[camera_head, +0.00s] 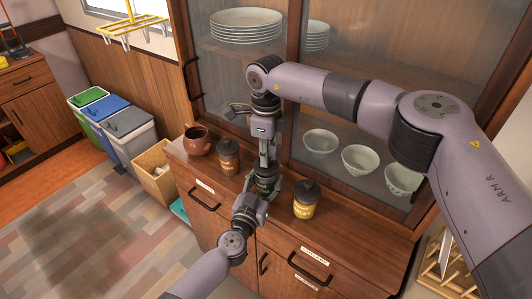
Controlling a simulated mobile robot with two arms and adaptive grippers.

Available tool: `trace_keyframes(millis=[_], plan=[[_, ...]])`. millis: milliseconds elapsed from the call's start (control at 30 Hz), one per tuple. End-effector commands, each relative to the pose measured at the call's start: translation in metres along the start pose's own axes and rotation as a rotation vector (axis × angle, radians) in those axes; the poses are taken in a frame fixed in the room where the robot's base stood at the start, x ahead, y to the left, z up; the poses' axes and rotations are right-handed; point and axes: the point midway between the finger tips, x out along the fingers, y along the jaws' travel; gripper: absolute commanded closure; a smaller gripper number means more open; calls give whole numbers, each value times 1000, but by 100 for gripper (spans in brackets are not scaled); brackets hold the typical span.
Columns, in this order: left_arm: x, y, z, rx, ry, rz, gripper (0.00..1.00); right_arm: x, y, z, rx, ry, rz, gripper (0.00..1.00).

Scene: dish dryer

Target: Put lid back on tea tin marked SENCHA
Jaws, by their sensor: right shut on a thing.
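My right gripper (267,162) points down over the wooden counter and is shut on a small dark thing, which looks like a tin lid. My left gripper (266,186) reaches up from the bottom, close below and in front of it. A dark body with some green shows between the two grippers; it may be a tea tin, mostly hidden. I cannot tell whether the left jaws are closed on it. A tin with an orange-brown band and dark lid (228,156) stands left. A tin with a yellow label and dark lid (305,199) stands right. I cannot read SENCHA on any tin.
A brown mug (197,140) stands at the counter's left end. The cabinet behind holds plates (246,24) and pale bowls (361,159) behind glass. Drawers (315,262) lie below the counter. Bins (128,128) and a wooden box (153,172) stand left. A wooden rack (441,268) is at lower right.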

Motion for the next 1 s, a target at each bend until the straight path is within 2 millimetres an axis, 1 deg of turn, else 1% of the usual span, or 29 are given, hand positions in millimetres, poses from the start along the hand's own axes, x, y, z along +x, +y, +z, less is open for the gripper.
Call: trace_keyframes(millis=[267, 833, 867, 1000], plan=[[0, 0, 1, 1, -1, 0, 100, 1, 0, 0, 0, 0, 0, 97], [0, 0, 1, 1, -1, 0, 100, 13, 0, 0, -2, -1, 0, 97], [0, 0, 1, 1, -1, 0, 100, 13, 0, 0, -2, -1, 0, 82], [0, 0, 1, 1, -1, 0, 100, 13, 0, 0, -2, -1, 0, 73]])
